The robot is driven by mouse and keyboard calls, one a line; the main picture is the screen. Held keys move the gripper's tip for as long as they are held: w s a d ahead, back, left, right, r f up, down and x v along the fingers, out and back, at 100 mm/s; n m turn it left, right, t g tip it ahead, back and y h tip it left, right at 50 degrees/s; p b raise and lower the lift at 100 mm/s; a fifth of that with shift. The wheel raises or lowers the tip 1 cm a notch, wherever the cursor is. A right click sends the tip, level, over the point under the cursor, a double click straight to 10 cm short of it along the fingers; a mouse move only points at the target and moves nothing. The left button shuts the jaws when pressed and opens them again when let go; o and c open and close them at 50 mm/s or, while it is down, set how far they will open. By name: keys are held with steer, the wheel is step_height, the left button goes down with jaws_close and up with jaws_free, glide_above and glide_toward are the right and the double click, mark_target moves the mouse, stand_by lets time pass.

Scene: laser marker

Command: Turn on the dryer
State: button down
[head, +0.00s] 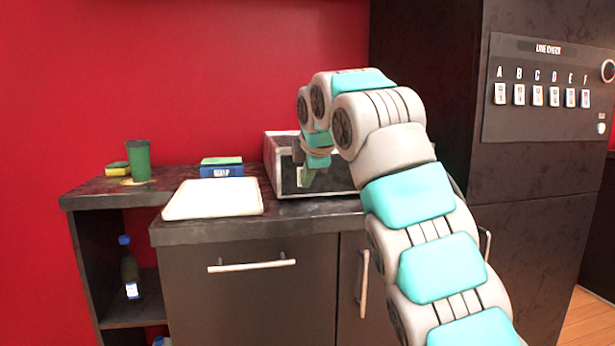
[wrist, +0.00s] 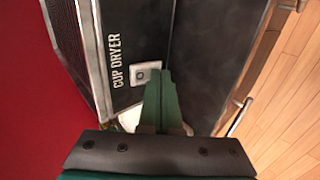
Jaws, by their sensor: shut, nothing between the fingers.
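The cup dryer (head: 284,182) is a box with a pale frame and dark front on the counter, partly hidden behind my arm in the head view. In the wrist view its dark front panel (wrist: 120,45) carries the white words "CUP DRYER". A small pale square switch (wrist: 145,72) with a grey centre sits beside the words. My gripper (wrist: 160,73) has green fingers, shut and empty. Its tips overlap the edge of the switch in the wrist view; I cannot tell whether they touch. In the head view my gripper (head: 306,178) is in front of the dryer.
A white board (head: 213,199), a blue box with a green top (head: 222,168), a green cup (head: 139,161) and a sponge (head: 118,169) are on the counter to the left. A tall dark cabinet with a labelled panel (head: 545,90) stands at right. Cabinet handles (head: 252,266) protrude below.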

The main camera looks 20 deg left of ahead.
steer(key=shift+f+t+b, duration=0.3)
steer(key=shift+f+b, duration=0.1)
steer(key=shift+b, duration=0.6)
steer(key=shift+w+a+r, duration=0.1)
steer(key=shift+r, duration=0.3)
steer(key=shift+r+p, duration=1.05)
steer(key=shift+r, duration=0.2)
steer(key=shift+f, duration=0.35)
